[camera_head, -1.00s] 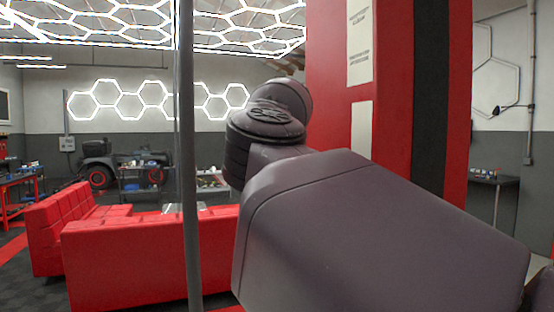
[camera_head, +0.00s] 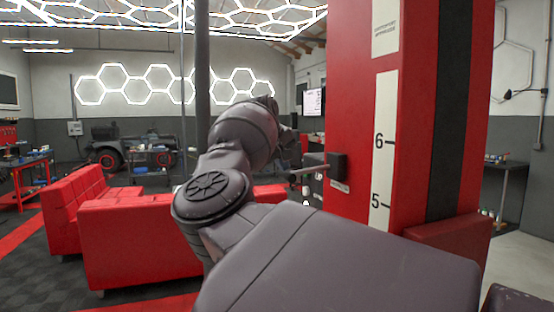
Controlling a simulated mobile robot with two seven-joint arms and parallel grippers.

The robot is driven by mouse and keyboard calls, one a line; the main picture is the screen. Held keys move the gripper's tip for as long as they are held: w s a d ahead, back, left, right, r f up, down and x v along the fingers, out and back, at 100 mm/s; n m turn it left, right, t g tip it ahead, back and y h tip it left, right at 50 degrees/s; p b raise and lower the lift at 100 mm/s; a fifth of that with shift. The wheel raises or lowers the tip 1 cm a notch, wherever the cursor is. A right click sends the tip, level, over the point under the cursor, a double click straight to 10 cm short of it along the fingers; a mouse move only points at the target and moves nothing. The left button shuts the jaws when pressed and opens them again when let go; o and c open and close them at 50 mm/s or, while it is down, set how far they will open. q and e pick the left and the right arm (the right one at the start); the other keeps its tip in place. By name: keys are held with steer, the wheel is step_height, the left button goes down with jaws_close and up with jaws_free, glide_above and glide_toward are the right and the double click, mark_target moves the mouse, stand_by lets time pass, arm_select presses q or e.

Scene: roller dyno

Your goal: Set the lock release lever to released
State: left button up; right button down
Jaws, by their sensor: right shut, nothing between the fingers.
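The lock release lever (camera_head: 308,173) is a short grey rod on a dark box (camera_head: 338,165) fixed to the left side of the red post (camera_head: 352,60). It points left and slightly towards me. A small label reading "UP" is near the rod; I cannot tell the lever's setting. My right arm reaches in from the lower right and bends round. My right gripper (camera_head: 290,142) is small and partly hidden by my own wrist, just above and left of the lever. It is shut and empty and appears apart from the lever. My left gripper is not in view.
The red post carries a white scale (camera_head: 383,150) with 5 and 6 on it. A thin grey pole (camera_head: 201,80) stands on the left. A dark vehicle and workbenches are at the back.

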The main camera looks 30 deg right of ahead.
mark_target(283, 175)
step_height(283, 175, down, 3)
steer(key=shift+r+h+b, duration=0.15)
steer(key=shift+h+b, duration=0.55)
steer(key=shift+b, duration=0.25)
steer(key=shift+f+h+b, duration=0.3)
steer(key=shift+b, duration=0.05)
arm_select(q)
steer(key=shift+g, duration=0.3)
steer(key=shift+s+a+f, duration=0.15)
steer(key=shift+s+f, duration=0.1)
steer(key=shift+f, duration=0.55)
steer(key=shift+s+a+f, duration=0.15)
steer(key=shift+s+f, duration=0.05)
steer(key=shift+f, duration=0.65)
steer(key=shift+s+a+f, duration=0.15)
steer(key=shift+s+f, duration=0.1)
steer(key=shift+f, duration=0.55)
arm_select(e)
steer(key=shift+f, duration=0.1)
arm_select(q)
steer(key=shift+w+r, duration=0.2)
arm_select(e)
steer(key=shift+g, duration=0.3)
